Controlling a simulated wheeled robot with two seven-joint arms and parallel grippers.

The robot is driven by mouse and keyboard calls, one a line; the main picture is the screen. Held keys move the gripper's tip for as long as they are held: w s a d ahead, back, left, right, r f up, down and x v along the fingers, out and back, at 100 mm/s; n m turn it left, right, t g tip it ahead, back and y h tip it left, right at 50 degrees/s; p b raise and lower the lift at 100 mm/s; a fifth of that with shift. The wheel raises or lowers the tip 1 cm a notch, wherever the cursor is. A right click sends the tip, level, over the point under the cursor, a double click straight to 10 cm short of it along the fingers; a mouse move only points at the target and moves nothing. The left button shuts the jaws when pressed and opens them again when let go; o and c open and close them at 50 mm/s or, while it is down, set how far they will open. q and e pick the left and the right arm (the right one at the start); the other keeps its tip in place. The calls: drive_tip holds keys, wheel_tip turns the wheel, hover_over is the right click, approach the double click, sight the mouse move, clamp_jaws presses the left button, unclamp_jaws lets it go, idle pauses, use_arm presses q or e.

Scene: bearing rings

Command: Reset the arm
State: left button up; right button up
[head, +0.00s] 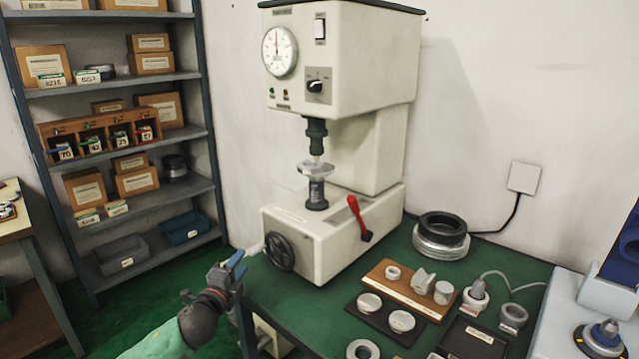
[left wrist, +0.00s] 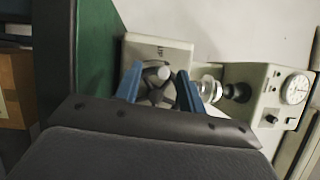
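My left gripper (head: 239,265) is at the front left of the table, just left of the press's black handwheel (head: 279,251). Its blue fingers are spread in the left wrist view (left wrist: 160,88), with nothing between them. The handwheel shows beyond the gap there (left wrist: 156,88); whether a finger touches it I cannot tell. My left arm reaches up from the bottom of the head view. My right gripper is in neither view.
The cream press (head: 340,60) with a dial and red lever (head: 358,219) stands on the green table (head: 290,310). Bearing rings (head: 440,236), a wooden block (head: 410,290) and dark trays (head: 472,337) lie to its right. A shelf rack (head: 145,82) with boxes stands behind at left.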

use_arm(q)
drive_tip(key=s+a+f+n+g+y, duration=0.25)
drive_tip(key=a+n+g+y, duration=0.2)
drive_tip(key=n+y, duration=0.4)
drive_tip(key=s+d+f+n+g+h+p, duration=0.2)
drive_tip(key=s+d+f+n+g, duration=0.1)
drive_tip(key=s, duration=1.1)
drive_tip(key=s+d+f+n+g+h+p, duration=0.2)
drive_tip(key=s+d+f, duration=0.5)
drive_tip(key=s, duration=0.7)
drive_tip(key=s+d+f+n+g+h+p, duration=0.2)
drive_tip(key=s+d+f+n+g+p, duration=0.2)
drive_tip(key=s+f, duration=0.4)
drive_tip(key=s+d+n+g, duration=0.1)
drive_tip(key=s+d+g, duration=0.1)
drive_tip(key=s, duration=0.5)
drive_tip(key=shift+f+g, duration=0.15)
drive_tip(key=shift+g, duration=0.2)
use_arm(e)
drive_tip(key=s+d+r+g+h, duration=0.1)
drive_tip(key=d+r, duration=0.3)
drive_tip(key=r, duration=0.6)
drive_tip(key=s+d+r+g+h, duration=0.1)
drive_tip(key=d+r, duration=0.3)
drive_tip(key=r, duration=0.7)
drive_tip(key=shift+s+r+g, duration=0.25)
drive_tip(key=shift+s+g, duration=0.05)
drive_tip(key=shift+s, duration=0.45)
